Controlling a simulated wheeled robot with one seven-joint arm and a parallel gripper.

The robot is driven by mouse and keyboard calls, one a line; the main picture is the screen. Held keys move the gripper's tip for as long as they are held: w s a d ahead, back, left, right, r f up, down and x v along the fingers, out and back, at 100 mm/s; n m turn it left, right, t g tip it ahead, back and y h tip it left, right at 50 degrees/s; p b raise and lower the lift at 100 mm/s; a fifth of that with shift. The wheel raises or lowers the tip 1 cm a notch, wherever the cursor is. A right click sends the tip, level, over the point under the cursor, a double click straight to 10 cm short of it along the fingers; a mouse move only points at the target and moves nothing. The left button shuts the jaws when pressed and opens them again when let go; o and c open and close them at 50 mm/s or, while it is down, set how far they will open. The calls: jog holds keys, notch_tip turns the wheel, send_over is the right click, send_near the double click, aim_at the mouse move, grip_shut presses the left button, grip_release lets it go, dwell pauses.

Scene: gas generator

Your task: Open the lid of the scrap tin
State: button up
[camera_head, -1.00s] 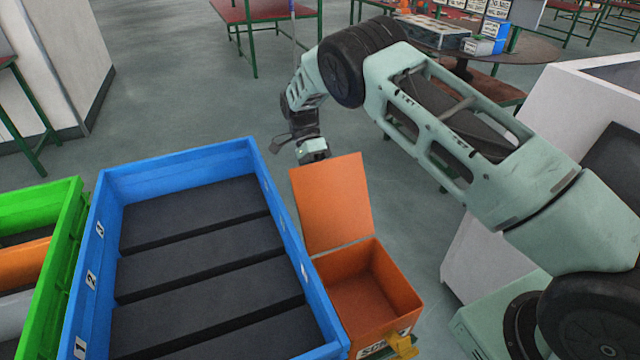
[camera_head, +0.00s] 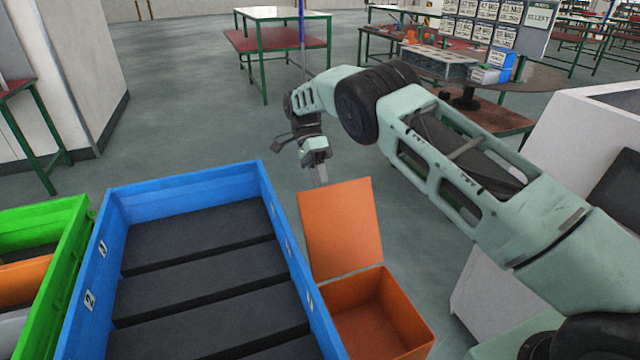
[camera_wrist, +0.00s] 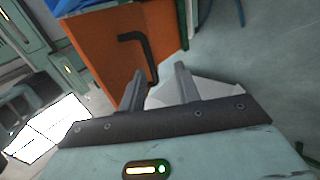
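The scrap tin (camera_head: 405,318) is an orange box with its inside showing, to the right of the blue crate. Its orange lid (camera_head: 342,228) stands up at the far side, leaning back and clear of the opening. In the wrist view the orange panel (camera_wrist: 98,48) carries a black bent handle (camera_wrist: 143,52). My gripper (camera_head: 320,174) is beyond the lid's top edge in the head view. In the wrist view my gripper's fingers (camera_wrist: 160,78) are apart. The handle's lower end shows between them in the picture, but I cannot tell whether they touch it.
The blue crate (camera_head: 186,178) with dark slots stands left of the tin, and a green crate (camera_head: 62,215) is further left. A white cabinet (camera_head: 585,115) stands at the right. The floor beyond the lid is clear.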

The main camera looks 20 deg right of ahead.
jog(key=shift+v, duration=0.8)
